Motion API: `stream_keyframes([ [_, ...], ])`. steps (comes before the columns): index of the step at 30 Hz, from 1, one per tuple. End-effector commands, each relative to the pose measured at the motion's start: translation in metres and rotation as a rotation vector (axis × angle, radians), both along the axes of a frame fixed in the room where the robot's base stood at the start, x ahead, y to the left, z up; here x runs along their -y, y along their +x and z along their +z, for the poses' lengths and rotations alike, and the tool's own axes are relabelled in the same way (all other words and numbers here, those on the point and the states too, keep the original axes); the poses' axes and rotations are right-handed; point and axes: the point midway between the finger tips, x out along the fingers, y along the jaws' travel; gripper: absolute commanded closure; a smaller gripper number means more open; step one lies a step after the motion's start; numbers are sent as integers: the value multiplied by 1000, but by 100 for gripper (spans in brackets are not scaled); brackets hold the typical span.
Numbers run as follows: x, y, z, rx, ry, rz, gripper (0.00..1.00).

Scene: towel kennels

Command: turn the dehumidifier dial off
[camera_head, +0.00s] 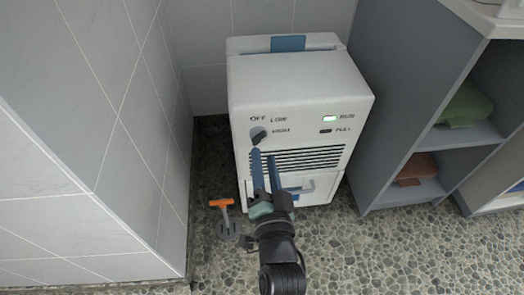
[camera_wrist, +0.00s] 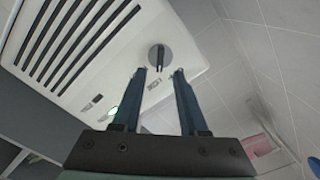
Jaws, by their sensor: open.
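The white dehumidifier (camera_head: 300,85) stands against the tiled back wall. Its dial (camera_head: 258,133) is on the upper left of the front, with the labels OFF, LOW and another beside it. The dial also shows in the wrist view (camera_wrist: 160,58) as a grey disc with a dark bar grip; I cannot tell which end points to a setting. The RUN light (camera_head: 330,118) glows green. My gripper (camera_head: 264,155) is open, its two blue fingers in front of the panel just below the dial. In the wrist view my gripper (camera_wrist: 159,71) has its fingertips either side of the dial's lower edge, holding nothing.
A grey shelf unit (camera_head: 400,95) with a green towel (camera_head: 465,104) and a brown towel (camera_head: 416,168) stands close on the right. A tiled wall (camera_head: 75,150) closes the left. An orange-handled tool (camera_head: 221,204) is low by the pebbled floor, left of my arm.

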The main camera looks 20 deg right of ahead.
Motion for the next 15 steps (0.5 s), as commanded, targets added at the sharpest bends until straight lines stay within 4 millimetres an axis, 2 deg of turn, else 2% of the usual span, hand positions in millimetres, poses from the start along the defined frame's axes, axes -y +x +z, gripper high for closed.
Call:
stream_keyframes([
  [6,9,29,-2,1,0,-1,57],
  [15,12,42,0,-1,0,0,57],
])
